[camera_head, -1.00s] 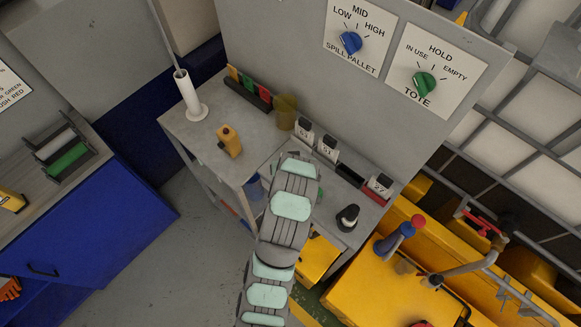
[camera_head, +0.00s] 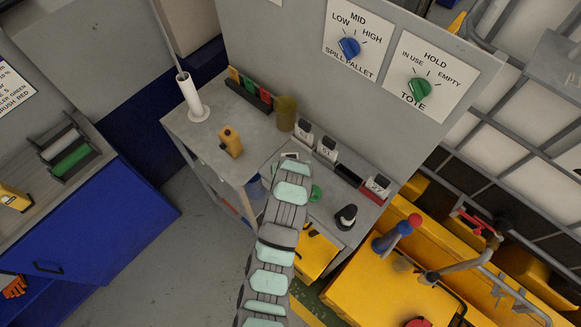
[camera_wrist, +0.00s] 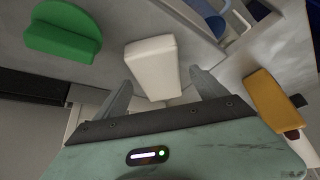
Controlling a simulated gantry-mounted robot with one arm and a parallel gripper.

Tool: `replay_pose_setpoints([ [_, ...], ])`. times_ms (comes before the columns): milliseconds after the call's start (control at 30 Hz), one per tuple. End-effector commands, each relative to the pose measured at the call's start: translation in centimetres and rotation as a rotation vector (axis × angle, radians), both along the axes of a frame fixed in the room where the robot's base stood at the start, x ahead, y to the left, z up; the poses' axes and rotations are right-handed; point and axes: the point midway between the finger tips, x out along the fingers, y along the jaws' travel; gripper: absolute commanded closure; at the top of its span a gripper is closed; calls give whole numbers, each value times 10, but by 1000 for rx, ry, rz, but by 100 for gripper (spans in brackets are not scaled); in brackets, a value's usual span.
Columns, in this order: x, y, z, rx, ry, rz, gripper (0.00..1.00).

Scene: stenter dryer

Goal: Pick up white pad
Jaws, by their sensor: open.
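A white pad (camera_wrist: 153,66), a small pale block with rounded edges, lies on the grey bench in the wrist view. My gripper (camera_wrist: 160,76) is open, with one finger on each side of the pad and gaps visible on both sides. I cannot tell whether the fingers are down at the pad's height. In the head view my arm covers the pad. A green pad (camera_wrist: 63,31) lies to its left in the wrist view and shows just right of my arm in the head view (camera_head: 316,193).
An amber cup (camera_head: 286,113), white-labelled blocks (camera_head: 326,149) and a dark knob-shaped object (camera_head: 346,217) stand nearby. A panel with dials (camera_head: 349,47) rises behind. A yellow machine (camera_head: 390,285) is at right.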

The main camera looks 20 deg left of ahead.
Motion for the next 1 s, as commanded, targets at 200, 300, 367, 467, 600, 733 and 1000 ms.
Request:
replay_pose_setpoints([
  [200, 0, 0, 0, 0, 0, 0, 18],
  [300, 0, 0, -1, 0, 0, 0, 18],
  [367, 0, 0, -2, 0, 0, 0, 18],
  [467, 0, 0, -4, 0, 1, 0, 18],
  [600, 0, 0, -5, 0, 1, 0, 18],
  [733, 0, 0, -5, 0, 1, 0, 18],
  [1000, 0, 0, -5, 0, 0, 0, 29],
])
